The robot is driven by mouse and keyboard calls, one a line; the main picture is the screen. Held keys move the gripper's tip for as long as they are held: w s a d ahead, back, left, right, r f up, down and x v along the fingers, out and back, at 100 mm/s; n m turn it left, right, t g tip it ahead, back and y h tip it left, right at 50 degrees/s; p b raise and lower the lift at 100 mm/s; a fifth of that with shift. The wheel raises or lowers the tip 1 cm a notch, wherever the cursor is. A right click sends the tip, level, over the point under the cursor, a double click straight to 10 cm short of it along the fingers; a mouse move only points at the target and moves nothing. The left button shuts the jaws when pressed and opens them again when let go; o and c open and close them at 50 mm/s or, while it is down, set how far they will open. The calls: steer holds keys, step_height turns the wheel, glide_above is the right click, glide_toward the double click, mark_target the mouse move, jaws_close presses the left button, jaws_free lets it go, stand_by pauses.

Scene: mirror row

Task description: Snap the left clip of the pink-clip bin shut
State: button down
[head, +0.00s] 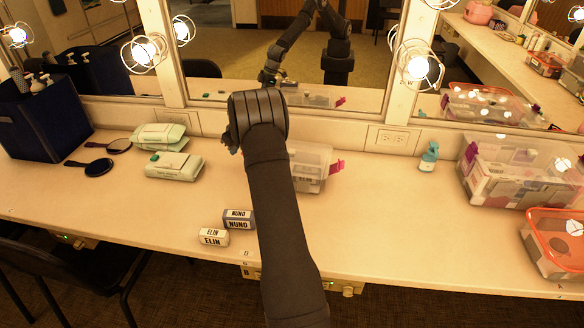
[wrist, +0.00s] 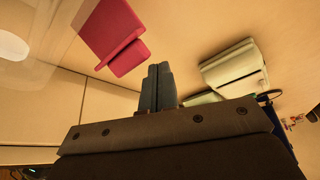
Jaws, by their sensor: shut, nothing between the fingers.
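The pink-clip bin (head: 308,172) is a clear lidded box with an ELIN label, standing near the mirror behind my arm in the head view. Its right clip (head: 336,168) is pink and sticks out to the side. Its left clip is hidden by my arm there. The wrist view shows a pink clip (wrist: 112,38) standing out from the clear bin wall (wrist: 38,28). My gripper (wrist: 158,70) is shut and empty, its tips just below and right of that clip in the picture, with a small gap showing. In the head view the fingers are mostly hidden behind my wrist.
Green-white wipe packs (head: 173,166) lie left of my gripper, and also show in the wrist view (wrist: 232,66). NUNO (head: 238,220) and ELIN (head: 213,237) blocks sit near the front edge. A teal bottle (head: 429,157) and a purple-clip bin (head: 520,172) stand right. The mirror is close behind.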

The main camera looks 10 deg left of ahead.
steer(key=shift+d, duration=0.1)
steer(key=shift+s+d+r, duration=0.1)
steer(key=shift+d+r, duration=0.25)
steer(key=shift+d, duration=1.05)
steer(key=shift+s+d+r, duration=0.1)
steer(key=shift+d+r, duration=0.25)
steer(key=shift+d, duration=1)
steer(key=shift+s+d+r, duration=0.1)
steer(key=shift+d+r, duration=0.25)
steer(key=shift+d, duration=1.05)
steer(key=shift+a+r, duration=0.15)
steer(key=shift+r, duration=0.8)
steer(key=shift+a+r, duration=0.2)
steer(key=shift+r, duration=0.8)
steer(key=shift+a+r, duration=0.15)
steer(key=shift+r, duration=0.8)
steer(key=f, duration=0.4)
steer(key=d+f, duration=0.1)
steer(key=shift+f, duration=0.4)
steer(key=shift+r, duration=0.1)
